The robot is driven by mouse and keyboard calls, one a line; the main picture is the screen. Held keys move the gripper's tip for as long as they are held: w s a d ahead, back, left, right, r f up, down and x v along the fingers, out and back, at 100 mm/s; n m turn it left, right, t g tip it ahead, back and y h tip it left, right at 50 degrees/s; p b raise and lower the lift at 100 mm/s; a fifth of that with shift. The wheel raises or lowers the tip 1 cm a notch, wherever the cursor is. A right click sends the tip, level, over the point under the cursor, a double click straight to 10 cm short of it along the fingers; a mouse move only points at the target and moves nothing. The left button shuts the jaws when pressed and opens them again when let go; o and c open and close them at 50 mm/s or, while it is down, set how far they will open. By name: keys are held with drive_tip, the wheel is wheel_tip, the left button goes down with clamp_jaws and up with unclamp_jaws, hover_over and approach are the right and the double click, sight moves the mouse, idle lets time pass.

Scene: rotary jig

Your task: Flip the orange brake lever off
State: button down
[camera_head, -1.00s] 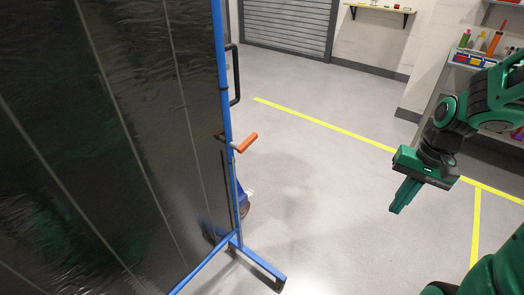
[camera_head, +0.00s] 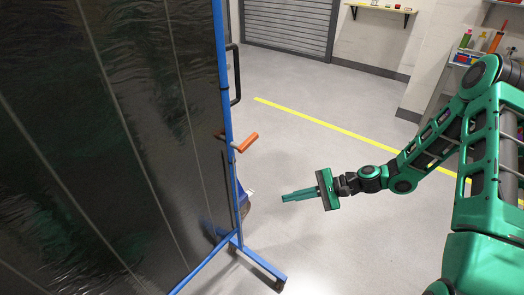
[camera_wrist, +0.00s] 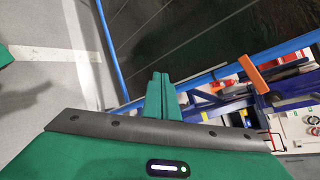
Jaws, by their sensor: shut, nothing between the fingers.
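The orange brake lever (camera_head: 246,143) sticks out to the right from the blue upright post (camera_head: 228,120) of the dark panel frame. In the wrist view the orange lever (camera_wrist: 253,76) is right of and above my fingertips. My gripper (camera_head: 283,198) is shut and empty, its green fingers pointing left toward the post. It is right of and below the lever in the head view, with a clear gap between them. In the wrist view my shut fingers (camera_wrist: 161,80) stand together in front of the blue frame bar.
A large dark sheeted panel (camera_head: 110,130) fills the left. A black handle (camera_head: 236,75) is above the lever. The blue foot (camera_head: 260,265) with casters reaches out below. A shelf (camera_head: 440,85) stands at the far right. The grey floor between is free.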

drive_tip(key=w+a+r+m+t+y, duration=0.1)
drive_tip(key=w+a+m+t+y, duration=0.1)
drive_tip(key=w+m+t, duration=0.8)
drive_tip(key=m+t+y, duration=0.1)
drive_tip(key=m, duration=0.2)
drive_tip(key=shift+r+y, duration=0.25)
drive_tip(key=shift+y, duration=0.05)
drive_tip(key=shift+w+a, duration=0.1)
drive_tip(key=shift+a, duration=0.05)
drive_tip(key=w+a+r, duration=0.5)
drive_tip(key=a+r, duration=0.1)
drive_tip(key=a, duration=0.2)
drive_tip(key=shift+a+r, duration=0.15)
